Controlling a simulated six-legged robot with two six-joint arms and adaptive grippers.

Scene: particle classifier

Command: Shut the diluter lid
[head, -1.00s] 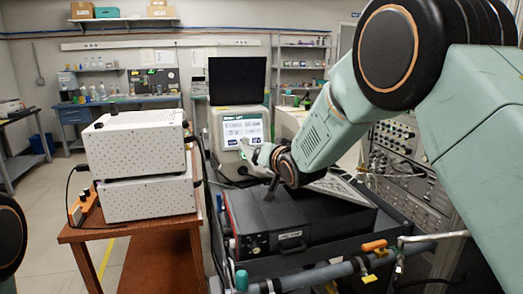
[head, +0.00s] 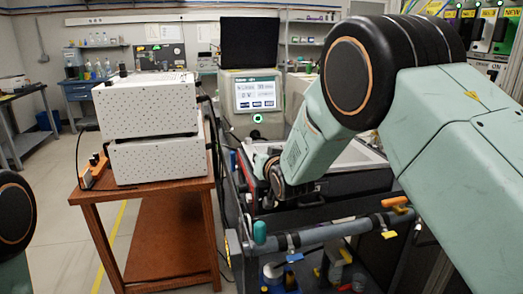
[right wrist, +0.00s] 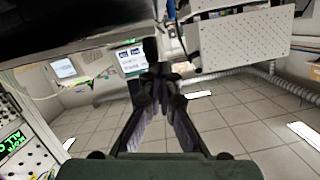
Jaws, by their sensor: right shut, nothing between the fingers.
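A black case (head: 352,187) on the cart, which I take for the diluter, is largely hidden behind my right arm in the head view. Its lid position is not clear; a pale panel (head: 358,155) shows at its top or just behind it. My right gripper (right wrist: 152,75) is shut and empty in the right wrist view, its fingers pointing forward. A dark flat panel (right wrist: 75,25) hangs above and left of the fingers; I cannot tell whether they touch. In the head view the right wrist is low at the case's left side, fingertips unclear. My left gripper is out of view.
Two stacked white perforated boxes (head: 150,130) stand on a wooden trolley (head: 150,196) at left. An instrument with a lit screen (head: 256,94) stands behind the cart. A grey pipe (head: 335,232) with coloured valves crosses in front. Open floor lies at far left.

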